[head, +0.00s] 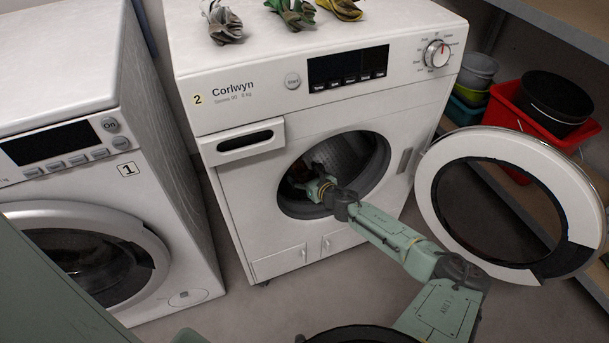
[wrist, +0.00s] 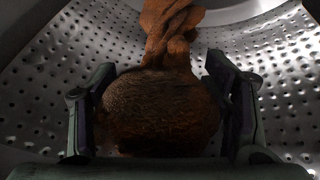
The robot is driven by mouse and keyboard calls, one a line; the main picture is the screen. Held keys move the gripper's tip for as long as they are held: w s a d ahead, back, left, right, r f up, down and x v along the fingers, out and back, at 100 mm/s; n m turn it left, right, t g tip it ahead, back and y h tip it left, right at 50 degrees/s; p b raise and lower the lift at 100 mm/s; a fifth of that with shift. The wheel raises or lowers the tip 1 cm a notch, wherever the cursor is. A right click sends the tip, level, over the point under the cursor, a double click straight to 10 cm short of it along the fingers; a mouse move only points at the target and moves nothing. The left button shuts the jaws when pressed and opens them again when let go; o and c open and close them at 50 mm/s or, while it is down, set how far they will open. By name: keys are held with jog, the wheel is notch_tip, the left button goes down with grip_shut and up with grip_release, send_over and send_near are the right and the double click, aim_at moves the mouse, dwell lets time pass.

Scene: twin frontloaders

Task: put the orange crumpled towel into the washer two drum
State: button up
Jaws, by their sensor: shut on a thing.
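Washer two (head: 245,160), marked with a 2, stands in the middle of the head view with its round door (head: 587,210) swung open to the right. My arm reaches through the opening, and my gripper (head: 318,189) is at the drum (head: 345,157) mouth. In the wrist view the orange crumpled towel (wrist: 160,108) sits between the two fingers of my gripper (wrist: 165,115), which is shut on it. A twisted part of the towel extends upward. The perforated drum wall (wrist: 55,95) surrounds it. The head view hides most of the towel.
Washer one (head: 60,160) stands at the left with its door closed. Several crumpled cloths, one a green cloth (head: 292,13), lie on top of washer two. A shelf at the right holds a red bin (head: 520,105) and other tubs.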

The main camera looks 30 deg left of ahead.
jog(key=shift+f, duration=0.3)
jog(key=o, duration=1.5)
jog(key=shift+r, duration=0.1)
jog(key=shift+d, duration=0.1)
jog(key=v, duration=1.2)
jog(key=shift+s, duration=0.1)
notch_tip(320, 180, up, 3)
jog(key=p, duration=0.3)
jog(key=s+d+p, duration=0.1)
jog(key=s+d, duration=0.2)
jog(key=d, duration=0.1)
jog(key=s+d+p, duration=0.1)
jog(key=s+d, duration=0.2)
jog(key=d, duration=0.1)
jog(key=s+d+p, duration=0.1)
jog(key=s+d, duration=0.2)
jog(key=d, duration=0.1)
jog(key=shift+s+d, duration=0.2)
jog(key=shift+s, duration=0.2)
